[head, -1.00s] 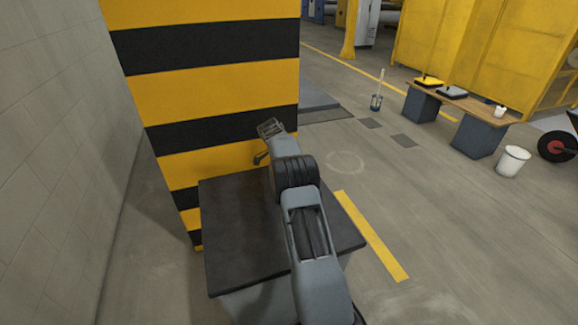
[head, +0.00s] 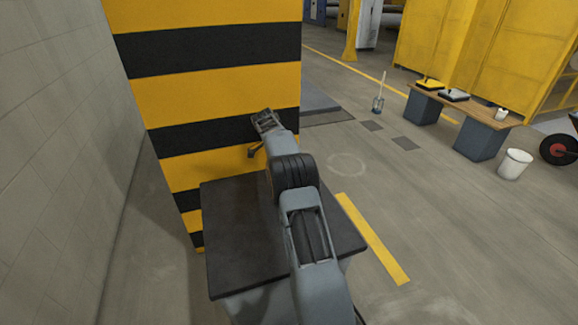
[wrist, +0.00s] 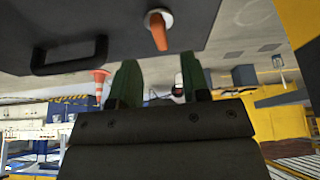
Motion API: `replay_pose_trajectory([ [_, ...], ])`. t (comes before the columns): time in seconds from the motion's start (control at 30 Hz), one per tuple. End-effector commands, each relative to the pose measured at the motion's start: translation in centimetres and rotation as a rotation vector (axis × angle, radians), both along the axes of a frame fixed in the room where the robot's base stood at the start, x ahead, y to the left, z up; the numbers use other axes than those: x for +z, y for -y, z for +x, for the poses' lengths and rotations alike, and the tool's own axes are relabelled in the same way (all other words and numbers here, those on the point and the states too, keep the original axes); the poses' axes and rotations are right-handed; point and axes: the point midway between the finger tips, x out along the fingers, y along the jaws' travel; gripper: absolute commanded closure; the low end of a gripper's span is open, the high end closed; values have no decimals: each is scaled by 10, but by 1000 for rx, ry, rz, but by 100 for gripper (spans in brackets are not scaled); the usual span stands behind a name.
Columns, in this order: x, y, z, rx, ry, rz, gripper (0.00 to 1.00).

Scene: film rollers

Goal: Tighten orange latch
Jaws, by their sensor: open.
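The orange latch (wrist: 158,30) shows in the wrist view at the top middle, a short handle on a round pale mount. It sits on a dark panel (wrist: 215,12). My gripper (wrist: 159,62) is open and empty, with its two green fingers apart. I cannot tell how far the panel is from the fingertips. In the head view my arm hides the latch, and the fingers cannot be made out clearly.
A black handle (wrist: 70,55) sticks out of the panel, left of the latch. A yellow and black striped column (head: 210,95) stands beyond my arm, with a grey wall (head: 55,150) on the left. A bench (head: 465,108) and white bucket (head: 515,164) stand far right.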

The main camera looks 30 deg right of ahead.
Motion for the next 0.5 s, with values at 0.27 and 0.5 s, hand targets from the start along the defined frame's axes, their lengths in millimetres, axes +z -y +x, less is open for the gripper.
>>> replay_pose_trajectory([
  [0.27, 50, -21, 5, 1, 1, 1, 57],
  [0.5, 71, -29, 6, 0, 0, 0, 57],
])
